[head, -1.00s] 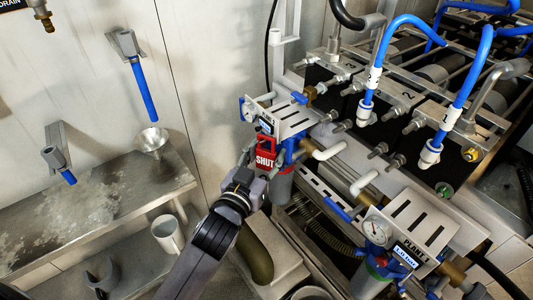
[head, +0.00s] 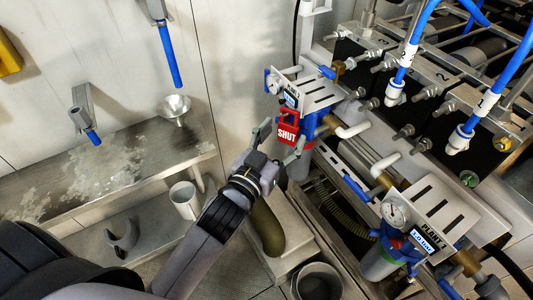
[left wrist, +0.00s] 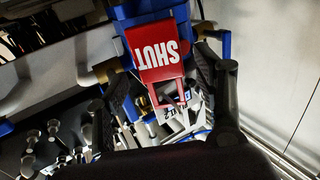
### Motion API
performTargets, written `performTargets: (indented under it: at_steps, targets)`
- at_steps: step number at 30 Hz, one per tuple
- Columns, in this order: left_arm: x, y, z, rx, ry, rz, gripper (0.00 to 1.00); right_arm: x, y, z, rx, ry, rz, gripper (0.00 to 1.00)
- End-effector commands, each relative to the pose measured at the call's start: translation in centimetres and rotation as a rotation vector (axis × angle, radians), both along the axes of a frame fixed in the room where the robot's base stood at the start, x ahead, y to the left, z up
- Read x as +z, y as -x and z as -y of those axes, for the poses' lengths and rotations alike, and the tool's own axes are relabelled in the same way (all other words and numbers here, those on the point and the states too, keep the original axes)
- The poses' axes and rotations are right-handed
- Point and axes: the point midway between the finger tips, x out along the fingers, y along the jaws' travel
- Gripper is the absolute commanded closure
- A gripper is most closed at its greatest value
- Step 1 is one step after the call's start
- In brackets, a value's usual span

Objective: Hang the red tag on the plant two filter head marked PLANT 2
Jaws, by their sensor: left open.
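The red tag (head: 288,127), lettered SHUT, hangs upright at the blue filter head (head: 307,124) below the plate marked PLANT 2 (head: 310,90). Its hook is not clear to see. My left gripper (head: 280,141) is open just in front and below the tag, its fingers spread to either side. In the left wrist view the red tag (left wrist: 158,52) shows upside down, beyond and between the open fingers, seemingly clear of both. The PLANT 2 filter head's label (left wrist: 178,98) shows partly behind it. My right gripper is not in view.
The PLANT 1 filter head (head: 424,232) with its gauge (head: 396,211) stands at the lower right. A steel shelf (head: 125,165) with a funnel (head: 174,107) runs along the left wall. A white mug (head: 185,200) stands below it. Blue hoses (head: 492,97) rise at the right.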

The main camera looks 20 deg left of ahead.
Motion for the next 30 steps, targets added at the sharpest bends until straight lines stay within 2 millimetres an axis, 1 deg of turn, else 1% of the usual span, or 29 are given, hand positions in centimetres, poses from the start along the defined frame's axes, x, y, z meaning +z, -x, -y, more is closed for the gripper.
performTargets:
  at_steps: [1,6,9,12,18,23,25,26,29,30]
  targets:
    - [-0.2,1.2,-0.2,0.001,0.0,-0.006,0.37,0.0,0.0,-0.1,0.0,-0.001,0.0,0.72]
    - [-0.3,4.5,-0.9,0.004,0.0,-0.009,0.37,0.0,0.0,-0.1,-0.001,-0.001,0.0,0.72]
    - [-0.3,6.1,-1.1,0.005,-0.002,-0.01,0.37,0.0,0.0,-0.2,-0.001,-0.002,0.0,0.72]
    - [-0.3,7.2,-1.4,0.005,-0.003,-0.01,0.37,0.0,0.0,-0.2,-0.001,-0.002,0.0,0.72]
    - [-0.2,8.3,-1.6,0.006,-0.004,-0.006,0.37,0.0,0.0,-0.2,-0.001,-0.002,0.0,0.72]
    - [-0.3,8.3,-1.6,0.006,-0.004,-0.007,0.37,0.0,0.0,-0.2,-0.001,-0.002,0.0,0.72]
    - [-1.0,8.2,-1.5,0.005,-0.008,-0.02,0.37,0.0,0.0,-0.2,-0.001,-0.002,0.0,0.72]
    - [-1.7,8.0,-1.5,0.005,-0.011,-0.032,0.37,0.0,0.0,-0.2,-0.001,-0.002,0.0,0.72]
    - [-5.9,7.4,-1.3,0.0,-0.03,-0.103,0.37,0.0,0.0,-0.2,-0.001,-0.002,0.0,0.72]
    - [-8.3,7.1,-1.2,-0.004,-0.042,-0.144,0.37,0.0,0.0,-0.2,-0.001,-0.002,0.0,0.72]
